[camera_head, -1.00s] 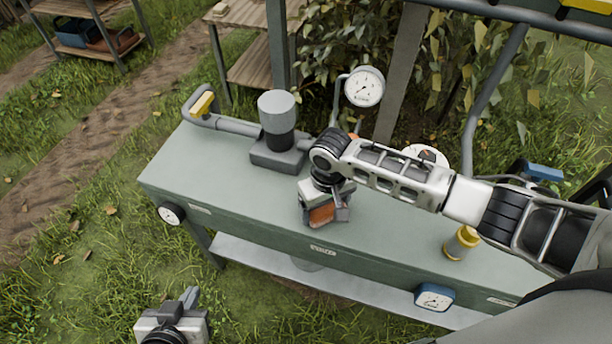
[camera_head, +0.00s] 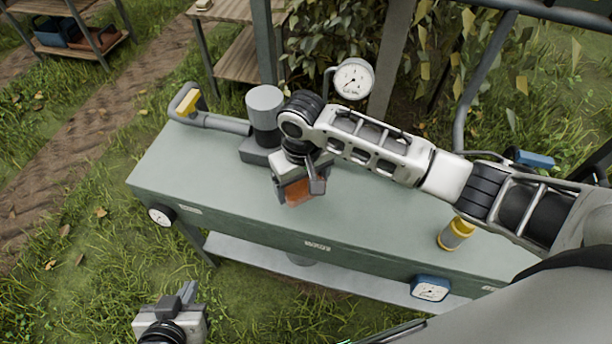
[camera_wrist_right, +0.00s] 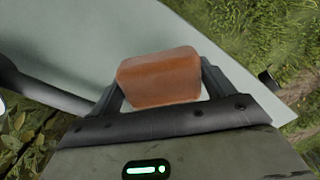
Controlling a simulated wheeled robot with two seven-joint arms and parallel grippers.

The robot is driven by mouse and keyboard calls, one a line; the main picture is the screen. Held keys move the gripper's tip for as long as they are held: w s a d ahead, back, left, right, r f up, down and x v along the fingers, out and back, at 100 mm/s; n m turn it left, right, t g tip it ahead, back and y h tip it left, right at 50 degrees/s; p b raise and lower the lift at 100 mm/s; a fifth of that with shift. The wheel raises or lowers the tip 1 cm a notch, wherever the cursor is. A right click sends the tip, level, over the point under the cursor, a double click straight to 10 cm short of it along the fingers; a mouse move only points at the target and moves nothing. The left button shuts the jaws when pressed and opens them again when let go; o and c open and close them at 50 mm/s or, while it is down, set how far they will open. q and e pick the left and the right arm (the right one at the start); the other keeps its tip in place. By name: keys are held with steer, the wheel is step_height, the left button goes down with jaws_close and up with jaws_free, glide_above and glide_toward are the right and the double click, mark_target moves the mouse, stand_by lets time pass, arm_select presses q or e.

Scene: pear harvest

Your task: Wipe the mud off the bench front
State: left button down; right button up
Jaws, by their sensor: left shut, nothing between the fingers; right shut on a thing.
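The bench (camera_head: 215,180) has a grey-green top, and its darker front (camera_head: 265,228) faces me with a small label in the middle. I see no clear mud on the visible part of the front. My right gripper (camera_head: 303,188) is shut on an orange-brown block (camera_head: 296,195), which looks like a sponge. It is over the bench top, behind the front edge. I cannot tell whether the block touches the top. In the right wrist view the block (camera_wrist_right: 158,77) sits between both fingers. My left gripper (camera_head: 188,293) is shut and empty, over the grass at lower left, apart from the bench.
On the bench stand a grey cylinder fitting (camera_head: 265,115), a pipe with a yellow handle (camera_head: 188,103), a round gauge (camera_head: 353,79) and a yellow-capped cylinder (camera_head: 456,234). A white dial (camera_head: 160,216) and a blue gauge (camera_head: 431,288) are at the front. A lower shelf (camera_head: 330,277) lies beneath.

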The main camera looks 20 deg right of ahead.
steer(key=shift+r, duration=0.95)
